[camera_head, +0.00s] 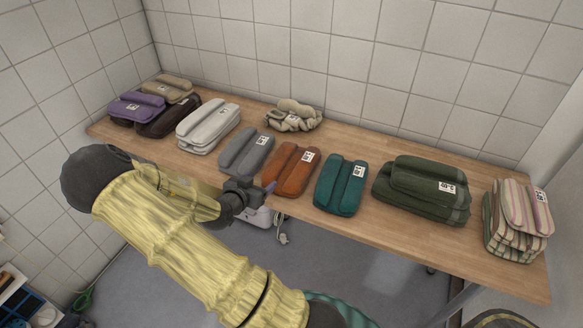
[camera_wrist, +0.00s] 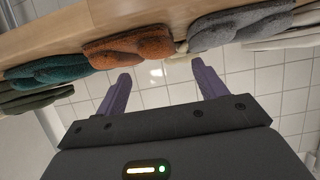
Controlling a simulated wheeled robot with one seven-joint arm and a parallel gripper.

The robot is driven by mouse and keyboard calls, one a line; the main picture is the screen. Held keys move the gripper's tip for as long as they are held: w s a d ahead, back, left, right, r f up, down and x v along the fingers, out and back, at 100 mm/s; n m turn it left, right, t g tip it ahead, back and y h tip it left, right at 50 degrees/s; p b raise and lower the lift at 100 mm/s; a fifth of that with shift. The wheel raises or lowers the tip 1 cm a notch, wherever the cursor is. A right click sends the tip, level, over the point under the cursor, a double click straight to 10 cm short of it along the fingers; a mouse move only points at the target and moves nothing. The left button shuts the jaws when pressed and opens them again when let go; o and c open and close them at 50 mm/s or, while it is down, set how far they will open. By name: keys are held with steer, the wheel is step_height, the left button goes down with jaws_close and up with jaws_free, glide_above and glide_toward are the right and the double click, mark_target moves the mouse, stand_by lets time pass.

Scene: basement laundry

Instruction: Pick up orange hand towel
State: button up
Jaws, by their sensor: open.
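The orange hand towel (camera_head: 291,169) lies folded on the wooden table, between a grey towel (camera_head: 247,151) and a teal towel (camera_head: 341,184). It has a white tag on its upper right. In the wrist view the orange towel (camera_wrist: 128,47) shows upside down at the top, beyond and between the fingertips. My gripper (camera_head: 268,187) is at the table's front edge, just left of and in front of the orange towel. In the wrist view its two purple fingers (camera_wrist: 160,72) are spread wide with nothing between them.
The wooden table (camera_head: 385,236) runs along a tiled wall. White (camera_head: 208,126), purple (camera_head: 136,107) and beige crumpled (camera_head: 293,115) towels lie left and behind; green (camera_head: 424,189) and striped (camera_head: 518,220) stacks stand right. A white item with a cord (camera_head: 262,216) is below the table edge.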

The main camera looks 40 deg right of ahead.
mark_target(267, 173)
steer(key=shift+w+d+f, duration=0.2)
steer(key=shift+d+f, duration=0.05)
steer(key=shift+d, duration=0.3)
steer(key=shift+x, duration=2.6)
steer(key=shift+r, duration=0.15)
steer(key=shift+w+d, duration=0.1)
steer(key=shift+w, duration=0.05)
steer(key=c, duration=1.2)
steer(key=shift+r, duration=0.15)
steer(key=shift+a+r, duration=0.2)
steer(key=shift+r, duration=0.2)
step_height(267, 173, up, 9)
steer(key=shift+d+p, duration=0.15)
steer(key=shift+p, duration=0.45)
